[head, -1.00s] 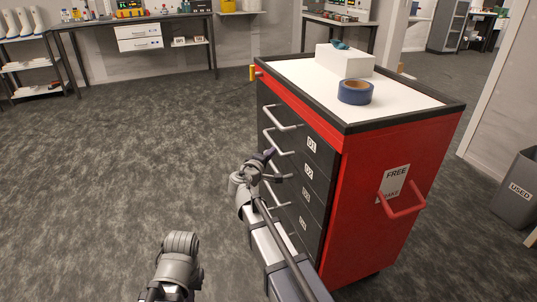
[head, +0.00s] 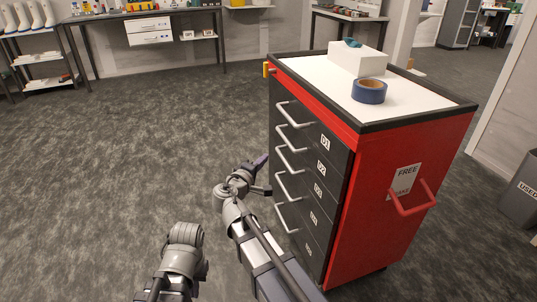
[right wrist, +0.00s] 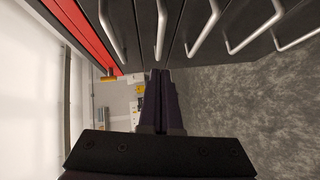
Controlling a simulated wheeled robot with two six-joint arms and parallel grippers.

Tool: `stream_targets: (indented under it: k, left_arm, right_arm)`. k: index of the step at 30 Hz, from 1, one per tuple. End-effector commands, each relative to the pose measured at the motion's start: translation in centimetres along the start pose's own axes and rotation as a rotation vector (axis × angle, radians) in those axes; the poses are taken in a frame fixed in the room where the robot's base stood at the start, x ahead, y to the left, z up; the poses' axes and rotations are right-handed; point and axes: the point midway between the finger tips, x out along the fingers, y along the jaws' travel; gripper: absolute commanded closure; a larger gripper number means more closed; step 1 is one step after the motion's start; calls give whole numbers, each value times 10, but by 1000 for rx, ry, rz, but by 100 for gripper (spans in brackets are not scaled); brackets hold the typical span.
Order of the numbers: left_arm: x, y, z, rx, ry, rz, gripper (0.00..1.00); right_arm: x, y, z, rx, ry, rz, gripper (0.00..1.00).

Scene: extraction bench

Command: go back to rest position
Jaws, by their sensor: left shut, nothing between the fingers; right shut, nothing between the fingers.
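The red tool cart (head: 405,190) stands to the right in the head view, with its black drawers (head: 305,180) closed. My right gripper (head: 263,158) is beside the drawer fronts, left of the silver handles. In the right wrist view its dark fingers (right wrist: 160,73) are together, with nothing between them, and the handles (right wrist: 160,30) run along the top. I cannot see it touching a handle. My left arm (head: 182,255) shows only as grey links at the bottom of the head view; its gripper is not visible.
A blue tape roll (head: 369,90) and a white box (head: 356,60) are on the cart top. A red side handle (head: 412,207) sticks out from the cart. A grey bin (head: 520,190) stands at the right edge. The carpet (head: 130,150) to the left is clear.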

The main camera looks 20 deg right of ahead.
Motion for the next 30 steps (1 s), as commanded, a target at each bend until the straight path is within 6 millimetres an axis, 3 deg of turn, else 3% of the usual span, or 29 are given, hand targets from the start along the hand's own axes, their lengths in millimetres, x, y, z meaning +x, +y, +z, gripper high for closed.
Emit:
stream_targets:
  k: [3, 11, 14, 17, 20, 24, 30]
  left_arm:
    - [-2, 0, 0, 0, 0, 0, 100]
    - [-2, 0, 0, -1, 0, 0, 100]
    - [-2, 0, 0, 0, 0, 0, 100]
    - [-2, 0, 0, 0, 0, 0, 100]
    - [-2, 0, 0, 0, 0, 0, 100]
    - [-2, 0, 0, 0, 0, 0, 100]
    - [-2, 0, 0, 0, 0, 0, 100]
  right_arm:
    - [-11, 0, 0, -1, 1, 0, 100]
    - [-16, -2, 1, 4, -4, -6, 100]
    - [-21, -14, 11, 37, -35, -63, 100]
    - [-37, -46, 30, 106, -108, -202, 100]
    - [-68, -92, 54, 179, -208, -408, 100]
    - [-124, -148, 75, 236, -331, -697, 100]
    - [-200, -193, 89, 249, -443, -1018, 100]
